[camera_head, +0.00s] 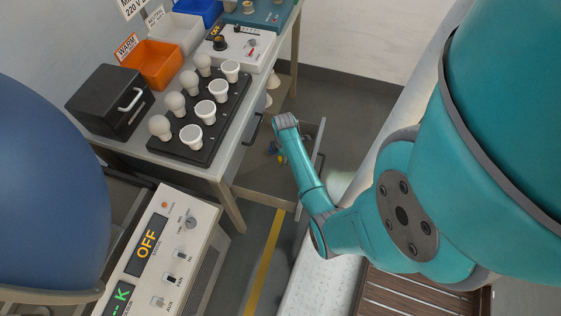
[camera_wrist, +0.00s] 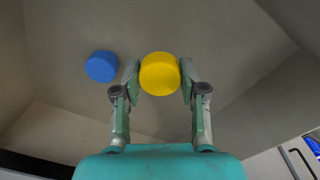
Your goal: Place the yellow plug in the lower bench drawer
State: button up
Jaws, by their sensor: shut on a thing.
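The yellow plug (camera_wrist: 160,74) is a short round piece between the two fingers of my gripper (camera_wrist: 160,80) in the wrist view. The fingers are shut on its sides. The open lower bench drawer (camera_head: 262,190) lies under the end of my arm in the head view; its pale floor (camera_wrist: 225,50) fills much of the wrist view. I cannot tell whether the plug touches this floor. A blue plug (camera_wrist: 101,66) lies on the floor, left of the yellow one and apart from it. In the head view my wrist mostly hides the gripper, and the small coloured pieces are hard to make out.
On the bench above stand a black tray (camera_head: 207,157) with several bulbs and white sockets, a black box (camera_head: 110,101), an orange bin (camera_head: 152,66) and a white bin (camera_head: 181,31). A control panel showing OFF (camera_head: 148,241) is at the lower left. Open floor lies beyond the drawer.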

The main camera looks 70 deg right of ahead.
jog(key=shift+f, duration=2.2)
jog(key=shift+f, duration=0.1)
jog(key=o, duration=0.7)
jog(key=shift+o, duration=0.2)
notch_tip(320, 180, up, 12)
jog(key=shift+a+r, duration=0.1)
